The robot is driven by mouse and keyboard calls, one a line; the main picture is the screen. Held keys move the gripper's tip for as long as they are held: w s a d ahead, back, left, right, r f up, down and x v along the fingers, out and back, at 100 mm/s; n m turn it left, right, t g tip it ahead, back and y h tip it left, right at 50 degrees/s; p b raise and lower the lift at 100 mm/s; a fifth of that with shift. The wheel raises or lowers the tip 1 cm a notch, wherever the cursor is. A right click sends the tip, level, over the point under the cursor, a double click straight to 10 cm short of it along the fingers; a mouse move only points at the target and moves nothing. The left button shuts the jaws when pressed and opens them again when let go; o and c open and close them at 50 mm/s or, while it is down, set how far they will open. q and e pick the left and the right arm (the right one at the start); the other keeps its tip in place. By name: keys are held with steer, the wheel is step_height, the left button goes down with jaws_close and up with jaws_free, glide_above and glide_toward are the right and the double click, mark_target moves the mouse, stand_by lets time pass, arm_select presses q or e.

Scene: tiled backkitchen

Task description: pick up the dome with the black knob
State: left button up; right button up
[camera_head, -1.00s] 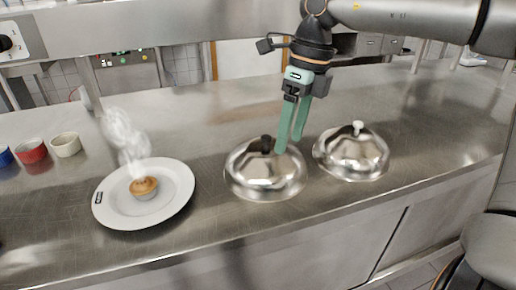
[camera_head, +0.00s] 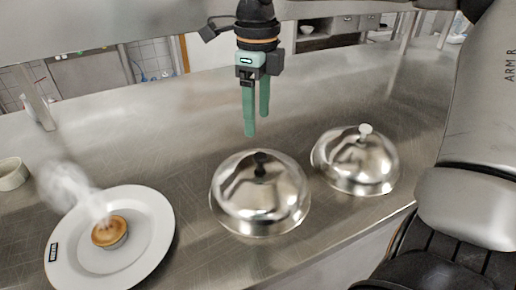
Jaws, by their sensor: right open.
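The dome with the black knob (camera_head: 262,200) is a shiny silver cover standing on the steel counter in the middle of the view. Its black knob (camera_head: 260,165) points up. My right gripper (camera_head: 256,125) hangs above and just behind the knob, its two green fingers pointing down with a gap between them. It is open, empty and apart from the dome. A second silver dome with a white knob (camera_head: 352,165) stands to the right. My left gripper is not in view.
A white plate (camera_head: 154,222) with a steaming small pie (camera_head: 109,232) is at the left front. A cream ramekin (camera_head: 12,174) stands at the left edge. The steel counter (camera_head: 170,125) is clear behind the domes.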

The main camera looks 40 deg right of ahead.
mark_target(260, 155)
step_height(260, 155, down, 4)
steer(key=shift+r, duration=0.15)
steer(key=shift+s+d+f, duration=0.1)
steer(key=shift+s+f, duration=0.05)
steer(key=shift+f, duration=1.2)
steer(key=shift+s+f, duration=0.1)
steer(key=shift+f, duration=1.25)
steer(key=shift+c, duration=0.3)
jaws_close()
steer(key=shift+r, duration=0.1)
